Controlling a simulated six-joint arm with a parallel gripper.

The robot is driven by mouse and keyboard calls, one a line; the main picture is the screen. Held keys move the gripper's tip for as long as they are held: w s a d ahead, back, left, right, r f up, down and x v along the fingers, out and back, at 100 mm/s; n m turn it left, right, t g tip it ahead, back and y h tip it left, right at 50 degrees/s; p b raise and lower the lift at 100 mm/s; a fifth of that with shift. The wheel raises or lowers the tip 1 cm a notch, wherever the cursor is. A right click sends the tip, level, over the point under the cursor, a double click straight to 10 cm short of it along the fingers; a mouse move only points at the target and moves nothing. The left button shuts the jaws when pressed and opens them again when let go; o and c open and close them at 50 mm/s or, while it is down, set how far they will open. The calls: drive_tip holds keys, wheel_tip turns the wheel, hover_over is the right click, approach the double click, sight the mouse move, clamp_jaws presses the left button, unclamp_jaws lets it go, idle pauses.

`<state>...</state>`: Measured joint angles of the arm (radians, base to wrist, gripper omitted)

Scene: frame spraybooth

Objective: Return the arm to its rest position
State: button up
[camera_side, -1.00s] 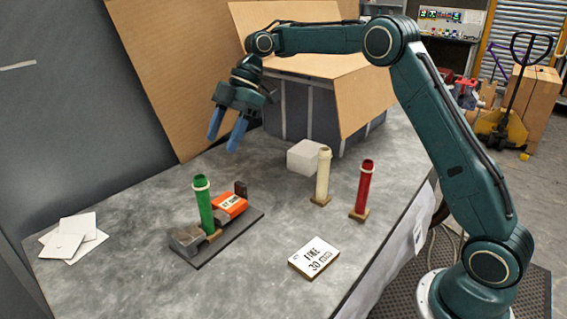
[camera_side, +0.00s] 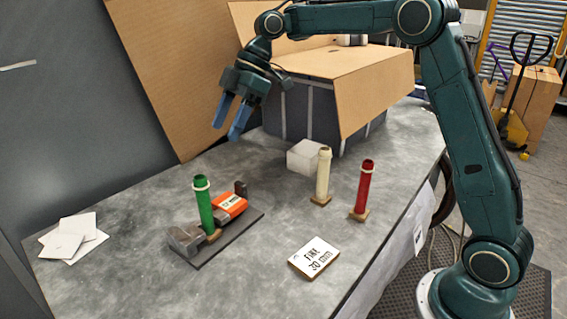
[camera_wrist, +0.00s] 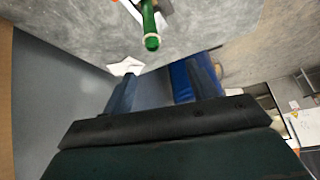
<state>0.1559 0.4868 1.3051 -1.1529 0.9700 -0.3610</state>
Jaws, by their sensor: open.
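My gripper (camera_side: 232,117) hangs in the air over the back of the grey bench, in front of the cardboard. Its two blue fingers are apart and nothing is between them. In the wrist view the fingers (camera_wrist: 160,90) are also apart and empty. The green tube (camera_side: 205,207) stands upright on a dark base plate (camera_side: 245,229), below and in front of my gripper. It also shows in the wrist view (camera_wrist: 151,25), beyond the fingers. The cream tube (camera_side: 323,174) and the red tube (camera_side: 363,188) stand upright on small wooden feet to the right.
An orange and grey clamp-like tool (camera_side: 230,205) lies on the base plate. A small lettered sign (camera_side: 314,258), a white block (camera_side: 304,157) and white sheets (camera_side: 72,238) are on the bench. A grey box with cardboard flaps (camera_side: 312,112) stands at the back.

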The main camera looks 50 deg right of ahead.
drive_tip(key=s+r+m+t+h, duration=0.1)
drive_tip(key=s+r+m, duration=0.15)
drive_tip(key=s, duration=0.25)
drive_tip(key=s+d+r+m+t+h, duration=0.1)
drive_tip(key=s+m, duration=0.2)
drive_tip(key=s, duration=0.2)
drive_tip(key=s+r+m+t, duration=0.1)
drive_tip(key=s+r+m, duration=0.1)
drive_tip(key=s, duration=0.3)
drive_tip(key=s+d+f+m+h, duration=0.2)
drive_tip(key=s+d+f+m, duration=0.1)
drive_tip(key=s, duration=0.5)
drive_tip(key=s+d+f+m+t+h, duration=0.1)
drive_tip(key=s+d+f+m, duration=0.3)
drive_tip(key=s, duration=0.5)
drive_tip(key=shift+s+f+h, duration=0.15)
drive_tip(key=shift+f+h, duration=0.25)
drive_tip(key=shift+h, duration=0.1)
